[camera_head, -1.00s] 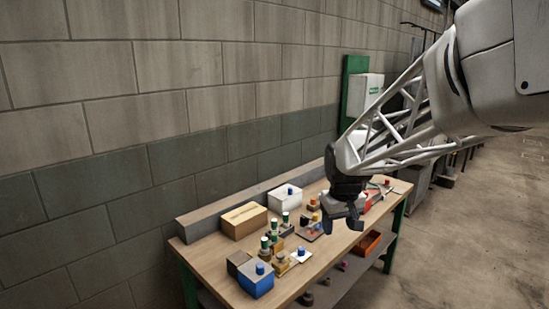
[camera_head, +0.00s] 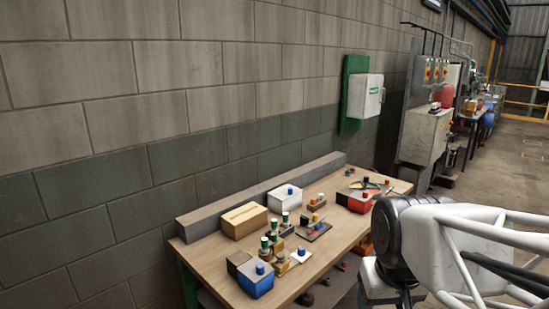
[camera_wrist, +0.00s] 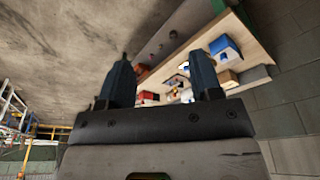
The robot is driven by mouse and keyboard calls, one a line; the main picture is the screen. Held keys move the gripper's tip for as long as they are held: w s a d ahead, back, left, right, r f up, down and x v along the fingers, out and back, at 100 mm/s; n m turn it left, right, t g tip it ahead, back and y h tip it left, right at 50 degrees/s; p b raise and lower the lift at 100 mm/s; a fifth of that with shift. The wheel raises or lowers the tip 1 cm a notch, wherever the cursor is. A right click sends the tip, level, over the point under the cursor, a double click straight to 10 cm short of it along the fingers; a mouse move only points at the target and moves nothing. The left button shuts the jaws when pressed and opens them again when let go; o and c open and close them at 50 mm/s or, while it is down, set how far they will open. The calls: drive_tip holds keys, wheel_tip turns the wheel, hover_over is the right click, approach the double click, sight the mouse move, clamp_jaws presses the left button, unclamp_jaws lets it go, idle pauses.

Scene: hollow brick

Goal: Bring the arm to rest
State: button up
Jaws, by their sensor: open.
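My gripper shows in the wrist view (camera_wrist: 163,78), with its two dark fingers apart and nothing between them in its hold. In the head view my arm is at the lower right, in front of the table's right end and off to its side. The fingertips are out of sight in the head view. The wooden table (camera_head: 215,262) and the small things on it appear tilted beyond the fingers in the wrist view.
On the table are a blue box (camera_head: 256,284), a cardboard box (camera_head: 244,221), a white box (camera_head: 285,198), a red box (camera_head: 354,201) and several small bottles. A block wall (camera_head: 100,150) stands behind. A white cabinet (camera_head: 365,96) hangs on it. Open floor lies right.

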drive_tip(key=shift+s+d+f, duration=0.1)
drive_tip(key=shift+s+f, duration=0.2)
drive_tip(key=shift+s, duration=0.65)
drive_tip(key=shift+s+f, duration=0.25)
drive_tip(key=shift+s, duration=0.7)
